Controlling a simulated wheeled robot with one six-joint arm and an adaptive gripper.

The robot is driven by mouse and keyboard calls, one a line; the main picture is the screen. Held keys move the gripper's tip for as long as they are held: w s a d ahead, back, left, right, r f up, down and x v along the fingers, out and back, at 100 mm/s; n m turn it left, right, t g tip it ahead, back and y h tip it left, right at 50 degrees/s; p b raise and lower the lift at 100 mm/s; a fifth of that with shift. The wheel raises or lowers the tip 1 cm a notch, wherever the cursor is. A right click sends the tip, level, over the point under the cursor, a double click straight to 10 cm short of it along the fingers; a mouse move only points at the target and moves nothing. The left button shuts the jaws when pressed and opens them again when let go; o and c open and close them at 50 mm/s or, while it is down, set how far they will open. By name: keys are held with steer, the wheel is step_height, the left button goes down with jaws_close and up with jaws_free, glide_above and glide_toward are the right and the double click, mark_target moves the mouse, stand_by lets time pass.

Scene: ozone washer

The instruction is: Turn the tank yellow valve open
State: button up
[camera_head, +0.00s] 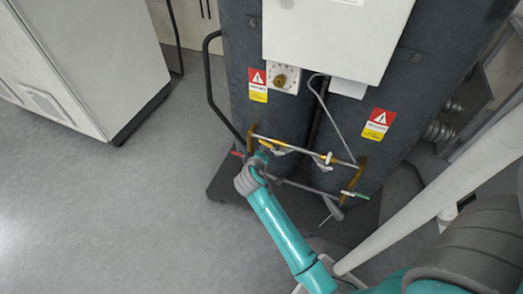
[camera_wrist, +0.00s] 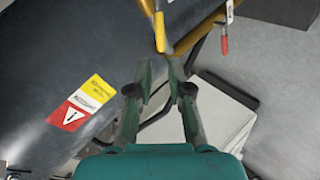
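The dark tank (camera_head: 240,60) stands upright at top center in the head view, with metal pipework across its lower front. A yellow valve handle (camera_head: 268,146) sits on the left part of the upper pipe, close to my gripper (camera_head: 258,160). In the wrist view, the yellow handle (camera_wrist: 160,32) points down toward the gap between my fingertips (camera_wrist: 159,68). My gripper is open, with a gap between its two dark green fingers. The handle's tip appears just beyond the fingertips; I cannot tell whether they touch. Nothing is held.
A red-handled valve (camera_wrist: 224,42) is right of the yellow handle in the wrist view. A green lever (camera_head: 358,196) is on the pipework's right side. A white cabinet (camera_head: 85,55) stands at left. The grey floor (camera_head: 120,210) at left is clear.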

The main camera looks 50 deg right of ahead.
steer(key=d+r+m+y, duration=0.1)
steer(key=d+m, duration=0.1)
steer(key=m, duration=0.1)
steer(key=d+r+m+g+y, duration=0.1)
steer(key=d+m+y, duration=0.1)
steer(key=m, duration=0.1)
steer(key=d+r+m+g+y, duration=0.1)
steer(key=d+m, duration=0.1)
steer(key=m, duration=0.2)
steer(key=shift+s, duration=0.4)
jaws_close()
steer(key=m+y, duration=0.5)
steer(key=m, duration=0.1)
glide_toward(263, 143)
steer(key=x, duration=0.4)
steer(key=d+x, duration=0.1)
steer(key=x, duration=0.2)
steer(key=shift+s+f, duration=0.15)
steer(key=shift+s, duration=0.2)
steer(key=shift+a, duration=0.1)
steer(key=shift+w+a+f+n+g+h, duration=0.2)
steer(key=shift+w+f+n+g+h, duration=0.35)
steer(key=shift+g, duration=0.65)
steer(key=shift+w+f, duration=0.3)
steer(key=shift+f, duration=0.15)
